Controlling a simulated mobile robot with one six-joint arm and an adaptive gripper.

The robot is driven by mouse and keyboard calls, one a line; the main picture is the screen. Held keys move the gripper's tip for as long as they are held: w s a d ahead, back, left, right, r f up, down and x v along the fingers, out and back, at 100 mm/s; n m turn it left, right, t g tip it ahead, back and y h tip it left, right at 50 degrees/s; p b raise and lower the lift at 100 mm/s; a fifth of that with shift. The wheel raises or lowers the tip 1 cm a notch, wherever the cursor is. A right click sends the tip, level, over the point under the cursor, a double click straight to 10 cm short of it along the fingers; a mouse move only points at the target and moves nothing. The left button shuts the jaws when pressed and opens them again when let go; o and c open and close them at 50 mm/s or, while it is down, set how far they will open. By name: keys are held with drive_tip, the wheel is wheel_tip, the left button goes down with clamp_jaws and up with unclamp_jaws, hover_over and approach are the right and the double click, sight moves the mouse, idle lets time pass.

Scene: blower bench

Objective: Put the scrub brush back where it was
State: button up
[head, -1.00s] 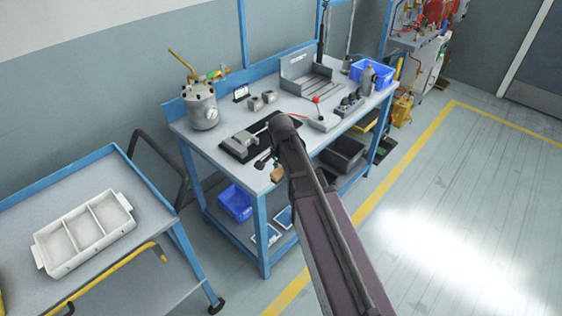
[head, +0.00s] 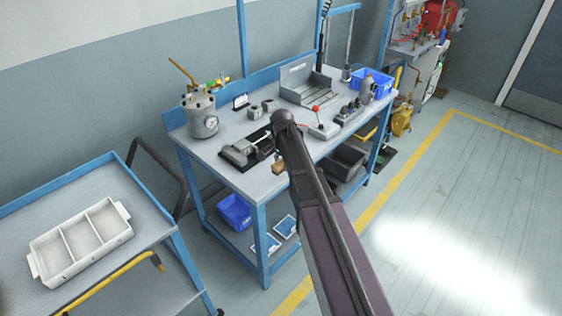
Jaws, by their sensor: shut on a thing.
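The scrub brush (head: 278,168) shows as a small tan block beside my arm, at the front edge of the blue-framed workbench. My gripper (head: 279,158) is mostly hidden behind my own arm; only a small dark part shows just above the brush. It is shut on the brush. I cannot tell how far the brush is above the bench top or whether it touches it.
A grey vise (head: 238,153) on a black mat lies left of my arm. A metal pot (head: 201,118) stands at the back left. A red-knobbed lever unit (head: 321,126) and a blue bin (head: 371,84) are to the right. A white three-compartment tray (head: 82,243) sits on the left cart.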

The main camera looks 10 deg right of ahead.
drive_tip(key=w, duration=0.1)
drive_tip(key=w+d, duration=0.1)
drive_tip(key=w, duration=0.3)
drive_tip(key=shift+w+d+f, duration=0.15)
drive_tip(key=shift+w+f, duration=0.1)
drive_tip(key=shift+w, duration=0.1)
drive_tip(key=shift+w, duration=0.3)
drive_tip(key=shift+w+d+f+b, duration=0.15)
drive_tip(key=shift+w+f+b, duration=0.1)
drive_tip(key=shift+f+b, duration=1.6)
drive_tip(key=shift+b, duration=0.15)
drive_tip(key=o, duration=1)
drive_tip(key=shift+f, duration=0.1)
